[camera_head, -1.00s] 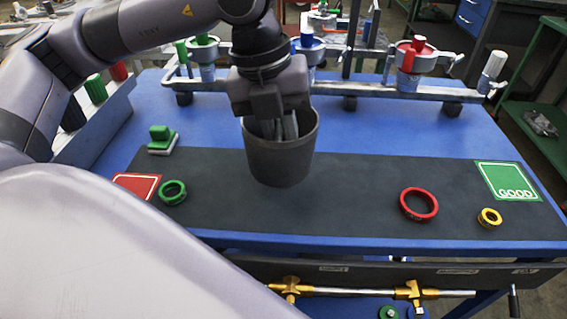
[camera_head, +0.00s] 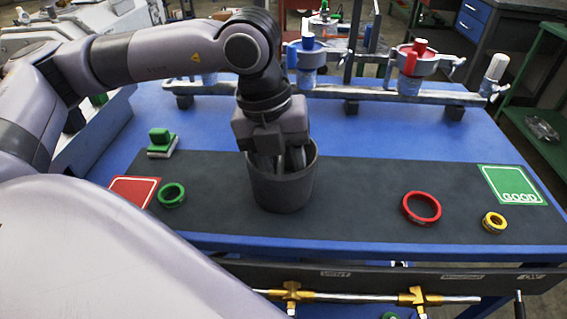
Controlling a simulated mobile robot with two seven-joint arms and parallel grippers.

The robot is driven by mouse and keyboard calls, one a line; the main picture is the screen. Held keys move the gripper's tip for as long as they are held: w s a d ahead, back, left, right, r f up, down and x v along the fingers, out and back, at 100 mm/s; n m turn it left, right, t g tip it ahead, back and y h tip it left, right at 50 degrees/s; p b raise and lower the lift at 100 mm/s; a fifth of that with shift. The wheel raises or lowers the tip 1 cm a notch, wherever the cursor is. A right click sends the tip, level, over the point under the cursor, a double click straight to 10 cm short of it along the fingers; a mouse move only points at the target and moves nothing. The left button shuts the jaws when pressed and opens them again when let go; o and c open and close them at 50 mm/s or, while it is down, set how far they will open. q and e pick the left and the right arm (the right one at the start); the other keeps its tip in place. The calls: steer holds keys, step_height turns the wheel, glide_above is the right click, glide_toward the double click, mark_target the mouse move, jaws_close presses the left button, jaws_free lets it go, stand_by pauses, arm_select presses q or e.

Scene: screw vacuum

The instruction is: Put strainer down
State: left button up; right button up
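The strainer (camera_head: 284,193) is a dark grey, bucket-shaped cup, upright over the middle of the dark mat (camera_head: 350,205). Its base looks at or very close to the mat; I cannot tell for sure that it touches. My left gripper (camera_head: 279,160) points down into the strainer's open top and holds it from there. The fingertips are partly hidden by the strainer's front wall. My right gripper is not in view.
A green ring (camera_head: 171,195) and a red card (camera_head: 134,191) lie left of the strainer, with a green-handled stamp (camera_head: 161,142) behind. A red ring (camera_head: 421,207), yellow ring (camera_head: 494,222) and green GOOD card (camera_head: 513,185) lie right. A metal rail (camera_head: 370,93) runs behind.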

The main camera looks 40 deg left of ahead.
arm_select(q)
steer(key=shift+r, duration=0.1)
steer(key=shift+r+p, duration=0.2)
steer(key=shift+p, duration=0.1)
step_height(320, 180, up, 12)
steer(key=s+a+p, duration=0.1)
steer(key=a, duration=0.1)
steer(key=shift+f, duration=0.25)
steer(key=shift+s+p, duration=0.1)
steer(key=shift+p, duration=0.2)
